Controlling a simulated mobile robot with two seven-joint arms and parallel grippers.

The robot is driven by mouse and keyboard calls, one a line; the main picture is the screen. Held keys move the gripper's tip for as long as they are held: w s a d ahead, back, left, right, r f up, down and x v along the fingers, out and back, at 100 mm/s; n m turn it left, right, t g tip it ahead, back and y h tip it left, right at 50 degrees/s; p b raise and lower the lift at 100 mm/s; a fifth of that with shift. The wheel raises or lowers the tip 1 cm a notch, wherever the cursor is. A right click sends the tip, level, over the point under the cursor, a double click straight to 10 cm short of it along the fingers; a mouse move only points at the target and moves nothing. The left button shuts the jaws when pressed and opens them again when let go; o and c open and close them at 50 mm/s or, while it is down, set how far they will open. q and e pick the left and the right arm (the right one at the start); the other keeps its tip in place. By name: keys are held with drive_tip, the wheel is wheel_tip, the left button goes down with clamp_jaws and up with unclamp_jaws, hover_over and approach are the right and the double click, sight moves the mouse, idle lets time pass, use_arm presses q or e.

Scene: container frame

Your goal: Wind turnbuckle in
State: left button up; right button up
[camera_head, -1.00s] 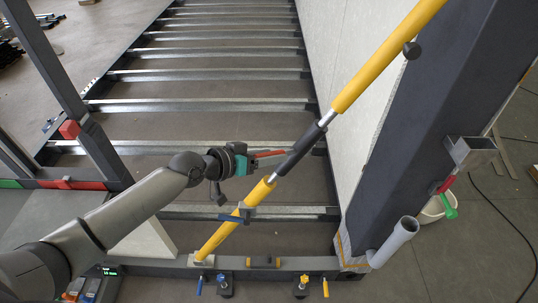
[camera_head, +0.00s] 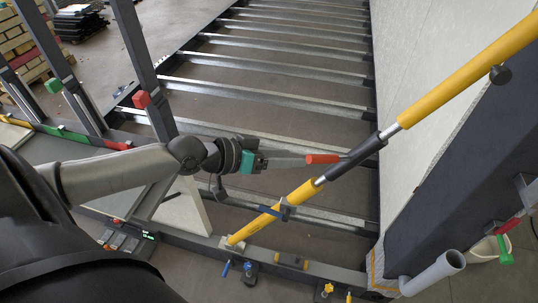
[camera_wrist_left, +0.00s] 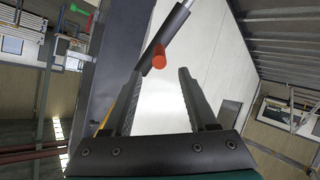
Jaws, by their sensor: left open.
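The turnbuckle is a slanting yellow brace (camera_head: 470,68) with bare metal rods and a dark middle sleeve (camera_head: 356,157). A short red-ended handle (camera_head: 322,158) sticks out from the sleeve towards my left gripper. My left gripper (camera_head: 302,161) is open, with its fingertips near the red end. In the left wrist view the red end (camera_wrist_left: 158,57) lies just beyond and between the two spread fingertips (camera_wrist_left: 160,74). The dark sleeve (camera_wrist_left: 168,32) crosses behind it. Whether the fingers touch the handle cannot be told. My right gripper is not in view.
A blue clamp (camera_head: 283,212) sits on the lower yellow tube. A dark post (camera_head: 470,170) and pale wall panel (camera_head: 415,100) stand to the right. Metal cross rails (camera_head: 275,95) span the floor behind. A grey pipe (camera_head: 435,272) juts out at the lower right.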

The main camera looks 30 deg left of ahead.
use_arm(q)
drive_tip(key=shift+p+v, duration=0.3)
drive_tip(key=shift+v, duration=1.85)
